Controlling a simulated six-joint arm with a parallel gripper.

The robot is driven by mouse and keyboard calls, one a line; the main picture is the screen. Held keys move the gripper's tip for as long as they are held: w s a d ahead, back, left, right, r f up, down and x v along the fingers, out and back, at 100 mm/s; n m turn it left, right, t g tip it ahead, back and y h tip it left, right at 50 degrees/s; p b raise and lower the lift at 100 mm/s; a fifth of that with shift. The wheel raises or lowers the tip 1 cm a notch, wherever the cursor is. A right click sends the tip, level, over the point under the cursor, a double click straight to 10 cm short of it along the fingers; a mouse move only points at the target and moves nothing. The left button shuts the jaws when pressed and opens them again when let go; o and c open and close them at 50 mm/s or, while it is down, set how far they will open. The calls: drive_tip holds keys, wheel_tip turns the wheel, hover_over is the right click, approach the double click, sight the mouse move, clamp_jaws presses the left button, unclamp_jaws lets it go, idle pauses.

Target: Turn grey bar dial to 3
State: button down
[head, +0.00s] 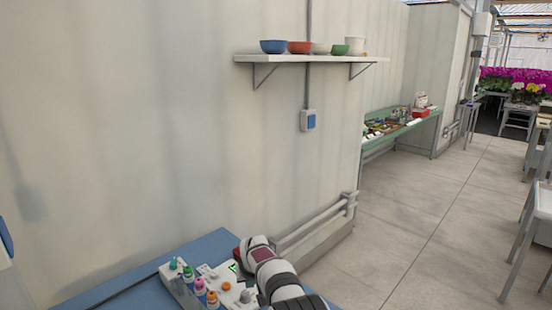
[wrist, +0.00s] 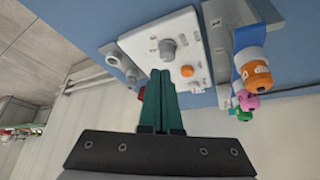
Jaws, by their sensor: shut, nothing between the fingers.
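The white panel (wrist: 135,45) lies on the blue table and fills the upper middle of the wrist view. A grey dial (wrist: 167,48) stands on it, with an orange knob (wrist: 187,71) and a small pale knob (wrist: 196,87) nearby. Any numbers around the grey dial are too small to read. My gripper (wrist: 160,74) has its teal fingers together, empty, with the tips in front of the panel just below the grey dial in the picture. I see a gap between tips and dial; contact is not clear. In the head view the panel is partly hidden by my arm.
A rack (wrist: 235,20) beside the panel holds several coloured-capped bottles, including an orange-capped one (wrist: 256,72). The blue table (head: 150,272) has bare surface to the left. A wall shelf (head: 310,58) with bowls is high above, and pipes run along the wall.

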sight(243, 302)
wheel_tip(243, 302, down, 6)
drive_tip(key=shift+f, duration=0.1)
drive_tip(key=shift+w+a, duration=0.2)
idle(0.7)
drive_tip(key=shift+s+a, duration=0.2)
drive_tip(key=shift+a, duration=0.25)
drive_tip(key=shift+a, duration=0.35)
drive_tip(key=shift+a, duration=0.1)
idle(0.5)
